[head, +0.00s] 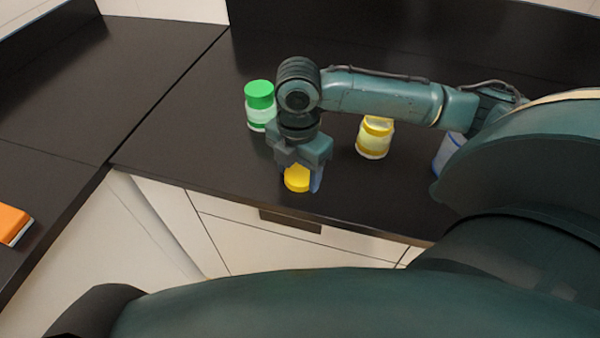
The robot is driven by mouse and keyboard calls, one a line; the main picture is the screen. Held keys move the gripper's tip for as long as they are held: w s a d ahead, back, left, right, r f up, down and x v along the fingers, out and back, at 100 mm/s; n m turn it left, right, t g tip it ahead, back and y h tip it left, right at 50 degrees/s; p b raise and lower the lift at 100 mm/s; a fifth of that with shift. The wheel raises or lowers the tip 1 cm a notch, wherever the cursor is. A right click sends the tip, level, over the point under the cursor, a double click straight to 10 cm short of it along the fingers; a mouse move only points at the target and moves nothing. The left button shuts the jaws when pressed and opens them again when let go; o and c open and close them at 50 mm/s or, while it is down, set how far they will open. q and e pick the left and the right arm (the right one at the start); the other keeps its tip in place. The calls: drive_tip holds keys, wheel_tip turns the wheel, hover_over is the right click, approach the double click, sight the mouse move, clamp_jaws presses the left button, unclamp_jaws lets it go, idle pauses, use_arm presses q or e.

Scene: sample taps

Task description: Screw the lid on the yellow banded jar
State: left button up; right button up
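The yellow banded jar (374,140) stands upright on the dark counter, right of my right gripper, with a yellow band around its top. A yellow lid (297,179) is below my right gripper (300,176), near the counter's front edge. The gripper points down, with one finger beside the lid's right side; the other finger is mostly hidden. I cannot tell whether the fingers press on the lid, or whether it rests on the counter. My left gripper is not in view.
A jar with a green lid (260,104) stands behind and left of my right gripper. A blue-marked jar (443,153) is partly hidden behind my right arm. An orange object (12,224) lies at the far left. The counter (170,135) is clear at left.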

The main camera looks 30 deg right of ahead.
drive_tip(key=c, duration=0.5)
wheel_tip(320, 180, up, 10)
drive_tip(key=shift+r+p, duration=0.1)
drive_tip(key=shift+p, duration=0.3)
